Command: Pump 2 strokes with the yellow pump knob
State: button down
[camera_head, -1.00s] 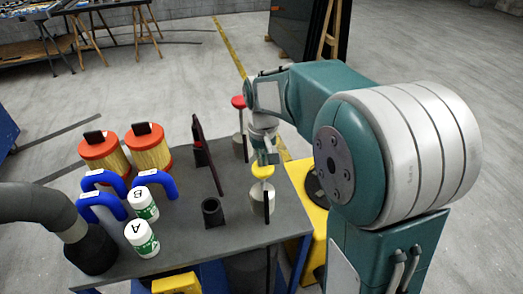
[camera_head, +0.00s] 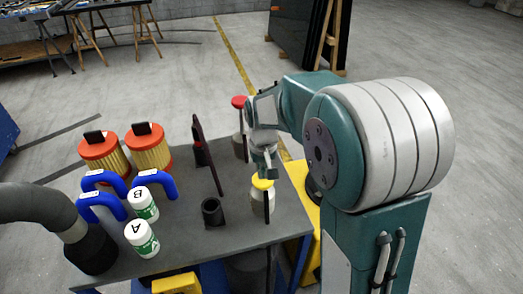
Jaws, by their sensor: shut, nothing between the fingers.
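The yellow pump knob (camera_head: 262,183) sits low on top of its pale cylindrical pump body (camera_head: 258,203), near the right edge of the dark table. My gripper (camera_head: 268,171) is shut and empty, pointing down right above the knob. Its fingertips appear to touch the knob's top, though the exact contact is too small to tell.

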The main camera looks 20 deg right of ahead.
notch_tip(320, 180, up, 12)
jog(key=shift+r, duration=0.15)
dwell(1.2)
dwell(0.6)
jog(key=shift+s+f, duration=0.1)
jog(key=shift+f, duration=6.15)
notch_tip(320, 180, up, 12)
jog(key=shift+r, duration=0.25)
notch_tip(320, 180, up, 6)
